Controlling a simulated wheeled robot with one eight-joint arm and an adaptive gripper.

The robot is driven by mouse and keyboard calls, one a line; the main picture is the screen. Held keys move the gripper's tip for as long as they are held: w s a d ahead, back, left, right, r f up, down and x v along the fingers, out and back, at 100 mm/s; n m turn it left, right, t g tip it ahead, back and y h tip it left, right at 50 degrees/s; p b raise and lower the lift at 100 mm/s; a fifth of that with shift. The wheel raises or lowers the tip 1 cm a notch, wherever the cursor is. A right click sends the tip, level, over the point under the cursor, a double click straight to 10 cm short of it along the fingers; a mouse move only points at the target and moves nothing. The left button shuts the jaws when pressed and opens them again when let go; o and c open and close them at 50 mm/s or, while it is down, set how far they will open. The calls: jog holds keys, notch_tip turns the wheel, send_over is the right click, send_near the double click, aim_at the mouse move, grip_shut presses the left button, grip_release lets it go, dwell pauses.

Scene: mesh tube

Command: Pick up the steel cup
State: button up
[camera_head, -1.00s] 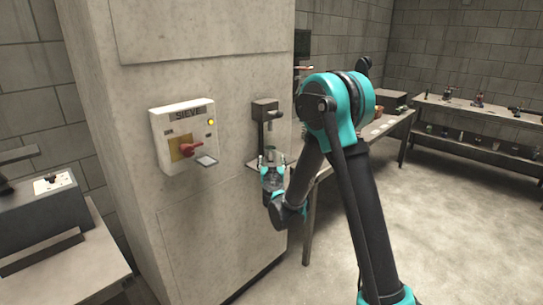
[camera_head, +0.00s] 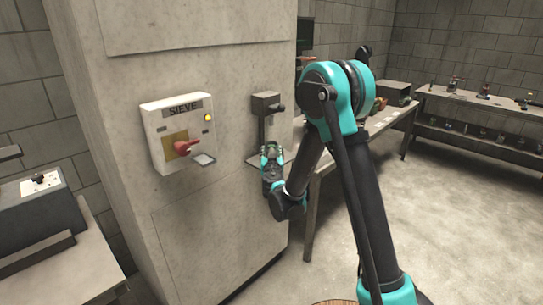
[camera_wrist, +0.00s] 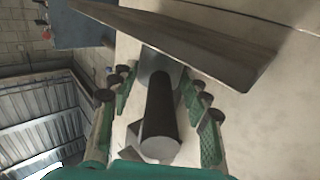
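The steel cup (camera_wrist: 157,64) shows in the wrist view as a smooth grey form against the shelf plate, partly hidden by a dark cylinder in front. My gripper (camera_wrist: 159,76) has one finger on each side of it. The fingers are spread, with small gaps seeming to remain between pads and cup. In the head view my gripper (camera_head: 271,157) is at the small shelf on the pillar, below the dispenser. The cup is largely hidden there by the fingers.
The dark cylinder (camera_wrist: 161,110) with a pale end sits between my fingers, close to the camera. The shelf plate (camera_wrist: 185,45) crosses above. A dispenser (camera_head: 265,105) and a SIEVE switch box (camera_head: 179,133) are on the pillar. A long table (camera_head: 365,137) stands behind my arm.

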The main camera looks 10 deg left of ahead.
grip_shut()
jog(key=shift+d+r, duration=0.1)
jog(key=shift+r, duration=0.15)
